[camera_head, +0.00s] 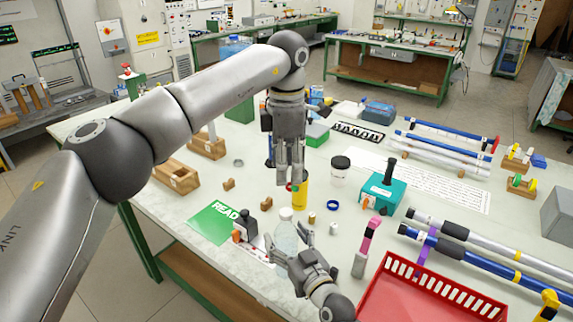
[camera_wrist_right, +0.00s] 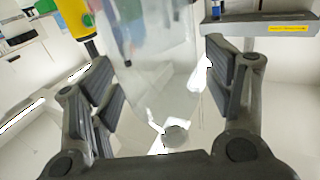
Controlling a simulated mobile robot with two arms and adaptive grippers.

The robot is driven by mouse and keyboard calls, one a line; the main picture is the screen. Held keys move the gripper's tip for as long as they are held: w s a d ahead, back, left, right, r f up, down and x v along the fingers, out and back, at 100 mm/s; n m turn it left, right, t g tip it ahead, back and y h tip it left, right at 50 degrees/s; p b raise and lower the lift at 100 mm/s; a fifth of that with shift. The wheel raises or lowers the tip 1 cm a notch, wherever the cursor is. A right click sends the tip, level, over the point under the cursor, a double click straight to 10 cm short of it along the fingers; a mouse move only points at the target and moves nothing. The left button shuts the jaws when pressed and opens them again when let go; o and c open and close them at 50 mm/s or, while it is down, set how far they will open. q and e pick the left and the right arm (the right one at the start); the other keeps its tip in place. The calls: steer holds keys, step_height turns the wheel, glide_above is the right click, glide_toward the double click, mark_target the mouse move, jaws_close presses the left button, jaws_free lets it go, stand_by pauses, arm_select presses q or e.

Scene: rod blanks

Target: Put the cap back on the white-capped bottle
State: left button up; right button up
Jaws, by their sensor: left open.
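A clear, pale bottle (camera_head: 285,237) stands upright near the front middle of the table. Its top (camera_head: 286,214) looks whitish; I cannot tell whether that is a cap or a bare neck. My right gripper (camera_head: 290,241) has its fingers on either side of the bottle, with a small gap at the right finger. The right wrist view shows the clear bottle (camera_wrist_right: 160,65) between the two pads. A small whitish piece (camera_head: 333,228) lies right of the bottle; its kind is unclear. My left gripper (camera_head: 289,180) is open, pointing down, behind the bottle by a yellow container (camera_head: 300,194).
A dark bottle (camera_head: 247,222) stands close left of the clear bottle, near a green READ sheet (camera_head: 213,220). A blue ring (camera_head: 333,206), a pink-handled tool (camera_head: 367,243) and a red crate (camera_head: 385,300) lie to the right. A black-lidded jar (camera_head: 339,172) stands behind.

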stand_by(0.3)
steer(key=v, duration=1.2)
